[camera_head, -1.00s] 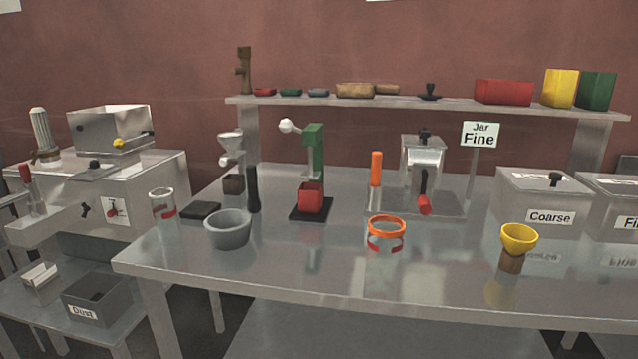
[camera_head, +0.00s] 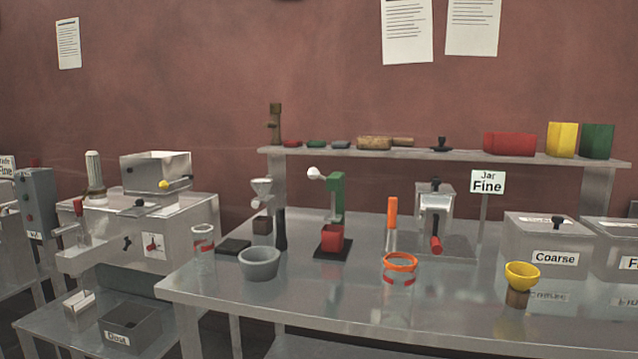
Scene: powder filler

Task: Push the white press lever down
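The green press (camera_head: 338,190) stands on a dark base plate near the middle of the steel table. A white ball-ended lever (camera_head: 316,174) sticks out to the left from near its top, in a raised position. A red cup (camera_head: 332,237) sits at the foot of the press, below its head. Neither of my grippers shows in the head view, and nothing touches the lever.
A shelf (camera_head: 430,153) runs behind. A yellow cup (camera_head: 521,275) is at right.

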